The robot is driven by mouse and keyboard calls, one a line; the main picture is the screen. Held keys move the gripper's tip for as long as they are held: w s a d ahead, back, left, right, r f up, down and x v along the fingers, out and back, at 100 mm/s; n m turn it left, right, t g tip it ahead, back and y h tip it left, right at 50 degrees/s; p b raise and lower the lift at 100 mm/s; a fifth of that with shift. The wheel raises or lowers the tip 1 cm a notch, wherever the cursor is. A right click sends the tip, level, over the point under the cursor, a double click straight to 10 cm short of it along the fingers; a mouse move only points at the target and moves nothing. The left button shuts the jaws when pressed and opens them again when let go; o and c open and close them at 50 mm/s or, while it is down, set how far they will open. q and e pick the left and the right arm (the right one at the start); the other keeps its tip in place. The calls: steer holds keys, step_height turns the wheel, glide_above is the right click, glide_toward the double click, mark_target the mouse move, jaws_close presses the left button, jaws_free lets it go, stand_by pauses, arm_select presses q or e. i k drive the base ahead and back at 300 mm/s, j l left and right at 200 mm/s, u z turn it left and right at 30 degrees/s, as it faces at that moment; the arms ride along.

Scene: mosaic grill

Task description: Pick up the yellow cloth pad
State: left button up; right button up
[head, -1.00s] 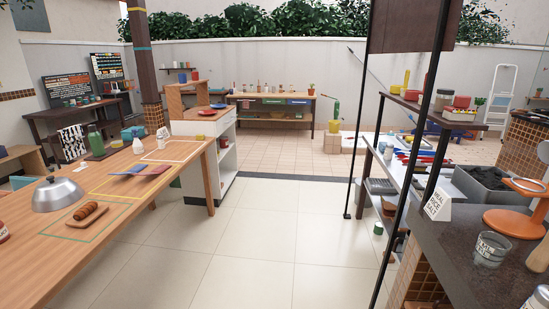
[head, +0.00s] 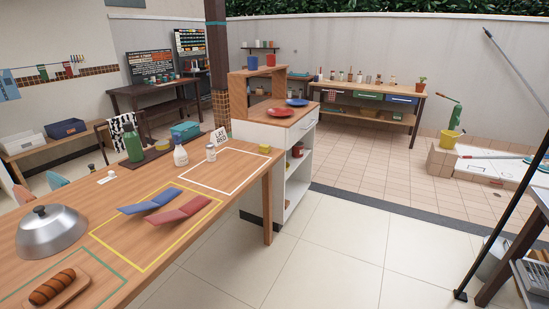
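A small yellow pad (head: 263,148) lies at the far right corner of the wooden table (head: 235,205), beside a white outlined rectangle. A blue folded piece (head: 150,203) and a red folded piece (head: 180,210) lie inside a yellow outline on the table. Neither of my grippers is in view.
A green bottle (head: 132,143), a white bottle (head: 180,154) and a small jar (head: 211,153) stand near the back edge. A metal dome (head: 50,232) and bread (head: 52,287) are at left. A white cabinet (head: 275,133) adjoins the table's far end.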

mark_target(266, 149)
steer(key=i+l+u, duration=0.25)
steer(key=i+l, duration=0.25)
steer(key=i, duration=0.3)
steer(key=i+l+u, duration=0.25)
steer(key=i+l, duration=0.35)
steer(key=i, duration=0.15)
